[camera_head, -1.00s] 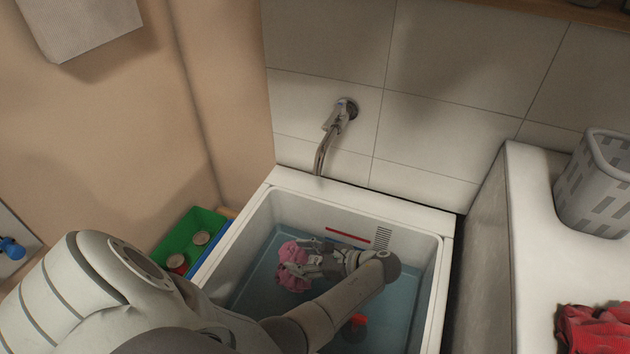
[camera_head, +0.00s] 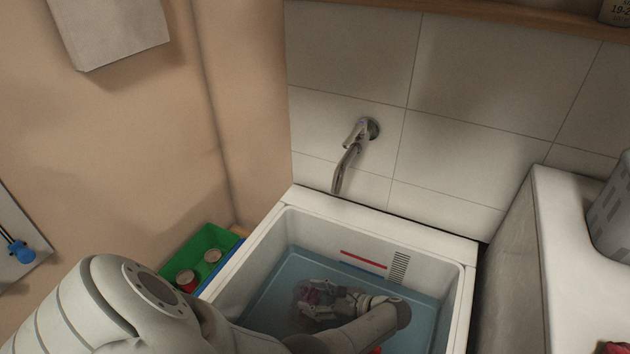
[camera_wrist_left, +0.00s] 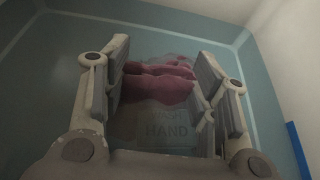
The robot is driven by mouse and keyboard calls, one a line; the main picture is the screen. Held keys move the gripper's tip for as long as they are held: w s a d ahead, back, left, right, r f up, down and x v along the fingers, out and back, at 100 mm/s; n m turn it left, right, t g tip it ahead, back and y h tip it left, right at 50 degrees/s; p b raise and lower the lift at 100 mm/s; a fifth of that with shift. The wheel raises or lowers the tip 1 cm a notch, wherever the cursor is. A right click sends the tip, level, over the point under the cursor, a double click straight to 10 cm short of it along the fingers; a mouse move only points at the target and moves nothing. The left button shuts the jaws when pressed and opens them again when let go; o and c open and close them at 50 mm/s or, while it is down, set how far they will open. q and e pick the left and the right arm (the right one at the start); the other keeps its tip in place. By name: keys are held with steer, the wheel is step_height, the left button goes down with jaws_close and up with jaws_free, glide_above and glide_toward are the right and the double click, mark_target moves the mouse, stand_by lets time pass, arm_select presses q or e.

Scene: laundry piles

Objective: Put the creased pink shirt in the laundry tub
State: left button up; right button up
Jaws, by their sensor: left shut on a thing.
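The pink shirt (camera_head: 306,292) is crumpled inside the white laundry tub (camera_head: 385,226), low down in the blue-grey water. It looks darker and blurred there. My left gripper (camera_head: 312,303) is down in the tub and shut on the shirt. In the left wrist view the shirt (camera_wrist_left: 160,85) lies between the two fingers, with some folds spreading beyond them. My right gripper is in neither view.
A tap (camera_head: 346,165) sticks out of the tiled wall above the tub's back rim. A white counter (camera_head: 580,220) with a grey basket (camera_head: 612,225) stands at the right.

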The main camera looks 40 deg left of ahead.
arm_select(q)
steer(key=o, duration=0.7)
steer(key=shift+f, duration=0.15)
steer(key=shift+c, duration=0.2)
steer(key=o, duration=0.4)
steer(key=shift+o, duration=0.2)
steer(key=shift+w+d+r, duration=0.1)
steer(key=shift+d+r, duration=0.15)
steer(key=b+v, duration=0.1)
steer(key=v, duration=0.6)
steer(key=shift+r, duration=0.1)
